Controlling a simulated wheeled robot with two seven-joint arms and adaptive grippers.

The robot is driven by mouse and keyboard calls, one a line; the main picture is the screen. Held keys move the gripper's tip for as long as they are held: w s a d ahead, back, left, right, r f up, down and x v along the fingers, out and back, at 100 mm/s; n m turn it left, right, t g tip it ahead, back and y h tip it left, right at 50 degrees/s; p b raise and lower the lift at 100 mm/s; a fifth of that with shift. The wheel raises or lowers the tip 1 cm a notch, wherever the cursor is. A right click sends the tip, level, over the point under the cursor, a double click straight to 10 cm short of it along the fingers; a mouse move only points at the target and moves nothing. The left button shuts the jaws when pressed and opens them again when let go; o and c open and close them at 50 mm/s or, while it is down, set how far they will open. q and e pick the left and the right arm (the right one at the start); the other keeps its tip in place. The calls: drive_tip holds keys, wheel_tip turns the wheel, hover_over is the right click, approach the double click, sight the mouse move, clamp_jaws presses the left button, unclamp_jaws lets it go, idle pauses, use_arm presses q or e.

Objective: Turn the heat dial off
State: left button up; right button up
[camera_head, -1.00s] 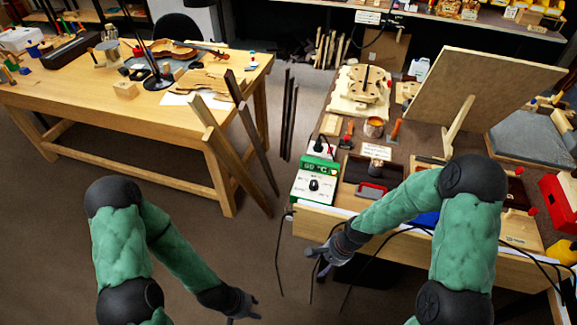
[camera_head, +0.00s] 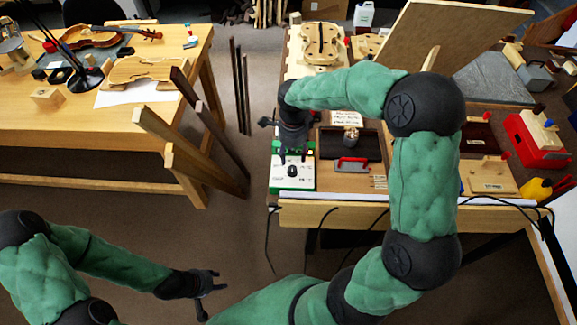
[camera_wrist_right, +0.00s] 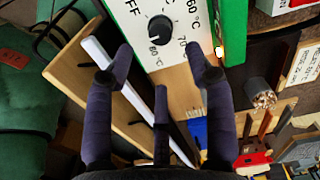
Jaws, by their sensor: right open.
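The heat dial is a black knob on a white-faced control box (camera_head: 280,185) with green sides, at the bench's front left corner. In the right wrist view the dial (camera_wrist_right: 160,29) sits between OFF at upper left and 60, 70 and 80 °C marks; its white mark seems to face 80 °C. My right gripper (camera_head: 293,153) is just behind the dial in the head view, covering the box's rear part. In the wrist view its dark fingers (camera_wrist_right: 155,62) are spread and empty, apart from the dial. My left gripper (camera_head: 216,284) hangs over the floor at lower left, its opening unclear.
A tray with a red-handled tool (camera_head: 352,164) lies right of the box. A small jar of brushes (camera_wrist_right: 263,98) stands close by. A leaning board (camera_head: 435,45) and a red box (camera_head: 537,140) are further right. Open floor lies left of the bench.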

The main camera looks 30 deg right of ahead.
sight(292, 168)
wheel_tip(292, 168, down, 9)
drive_tip(key=shift+r+b, duration=0.2)
drive_tip(key=shift+b, duration=1)
clamp_jaws()
